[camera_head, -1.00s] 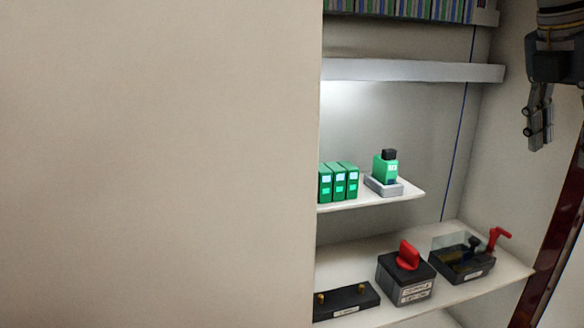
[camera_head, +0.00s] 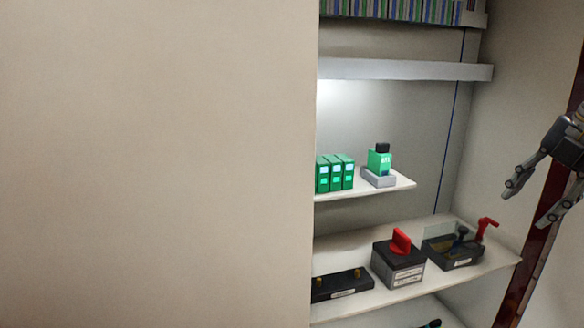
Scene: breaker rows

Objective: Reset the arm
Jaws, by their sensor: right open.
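My right gripper (camera_head: 528,208) is at the right edge of the head view, in front of the cabinet's right side. Its two fingers are spread apart with nothing between them. It is well clear of the shelves and touches none of the devices. Most of the right arm behind it is outside the picture. My left gripper does not show in this view.
A large pale panel (camera_head: 155,165) fills the left side. Green modules (camera_head: 335,174) and a green device on a grey base (camera_head: 379,165) stand on the middle shelf. Below are a black block (camera_head: 341,287), a red-knob switch box (camera_head: 398,262) and a red-lever device (camera_head: 455,250).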

